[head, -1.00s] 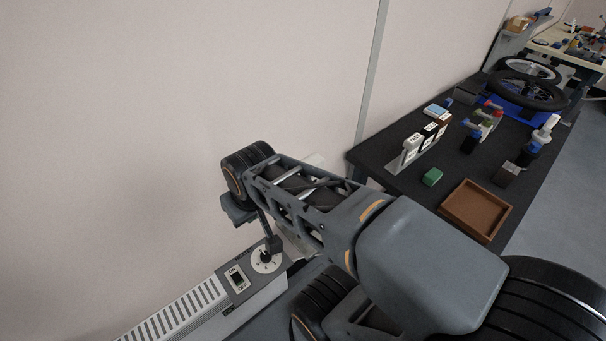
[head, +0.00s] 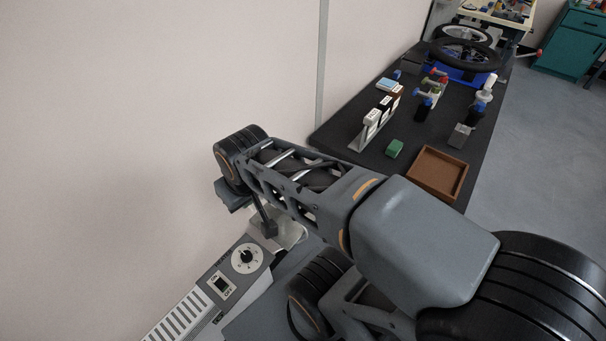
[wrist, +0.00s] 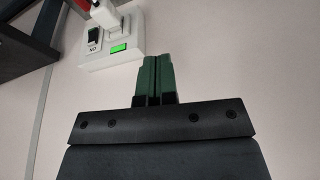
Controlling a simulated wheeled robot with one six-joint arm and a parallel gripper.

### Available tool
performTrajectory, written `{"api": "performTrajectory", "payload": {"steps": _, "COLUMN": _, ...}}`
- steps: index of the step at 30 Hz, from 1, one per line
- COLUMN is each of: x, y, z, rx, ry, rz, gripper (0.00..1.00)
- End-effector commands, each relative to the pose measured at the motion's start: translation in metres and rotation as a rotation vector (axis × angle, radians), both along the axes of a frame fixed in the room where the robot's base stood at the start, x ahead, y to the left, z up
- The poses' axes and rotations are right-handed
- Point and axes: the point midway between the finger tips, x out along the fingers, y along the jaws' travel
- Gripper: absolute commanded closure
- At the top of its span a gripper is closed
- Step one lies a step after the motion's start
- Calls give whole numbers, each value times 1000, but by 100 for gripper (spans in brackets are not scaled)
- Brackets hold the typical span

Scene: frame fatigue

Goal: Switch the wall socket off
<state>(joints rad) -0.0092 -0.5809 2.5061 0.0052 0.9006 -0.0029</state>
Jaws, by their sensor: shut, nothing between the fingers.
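The wall socket (wrist: 108,55) is a white box at the top left of the wrist view. It has a small black rocker switch (wrist: 95,38), a lit green indicator (wrist: 118,48) and a label that appears to read ON. A white plug (wrist: 104,14) sits at its upper part, cut by the frame edge. My gripper (wrist: 155,57) is shut and empty, with its green finger pads together. Its tips are below and right of the switch in the wrist view; I cannot tell their distance from the socket. In the head view my arm hides most of the gripper area.
A heater (head: 190,315) with a dial (head: 247,257) and its own switch (head: 222,284) stands at the wall, lower left. Open floor lies to the right.

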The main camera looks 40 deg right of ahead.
Motion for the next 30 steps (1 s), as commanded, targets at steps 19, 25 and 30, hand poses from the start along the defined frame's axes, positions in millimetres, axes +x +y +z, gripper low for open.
{"api": "performTrajectory", "payload": {"steps": 19, "x": 45, "y": -73, "z": -43, "rx": 194, "ry": 56, "rz": -527, "gripper": 100}}
{"api": "performTrajectory", "payload": {"steps": 25, "x": 63, "y": -157, "z": -85, "rx": 361, "ry": 60, "rz": -993, "gripper": 100}}
{"api": "performTrajectory", "payload": {"steps": 30, "x": 60, "y": -206, "z": -110, "rx": 447, "ry": 49, "rz": -1242, "gripper": 100}}
